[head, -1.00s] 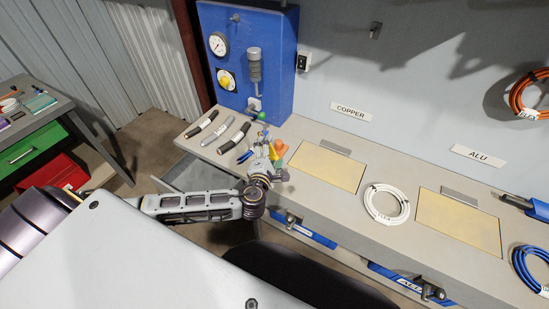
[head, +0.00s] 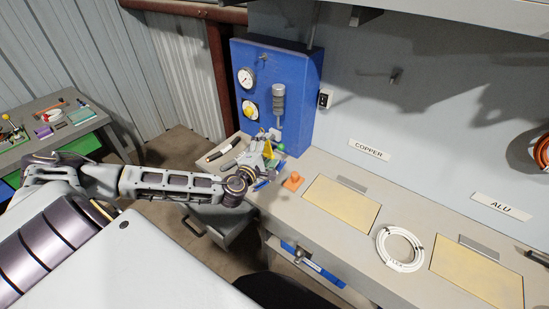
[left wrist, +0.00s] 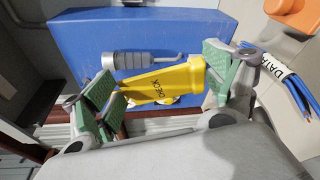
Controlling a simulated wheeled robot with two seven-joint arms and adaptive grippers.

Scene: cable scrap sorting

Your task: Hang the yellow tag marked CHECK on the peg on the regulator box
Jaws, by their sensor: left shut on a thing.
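My left gripper (head: 264,151) is above the back left of the bench, in front of the regulator box. The tag is small and partly hidden in the head view. The blue regulator box (head: 305,85) stands at the back of the bench, and its face fills the background of the left wrist view (left wrist: 80,55). A small peg (head: 263,57) sticks out near the box's top. The tag is apart from the peg and below it. My right gripper is out of view.
Dark cable pieces (head: 222,149) and an orange thing (head: 293,181) lie near the gripper. A white cable coil (head: 400,248) lies between two yellowish panels. A drawer (head: 215,228) stands open below.

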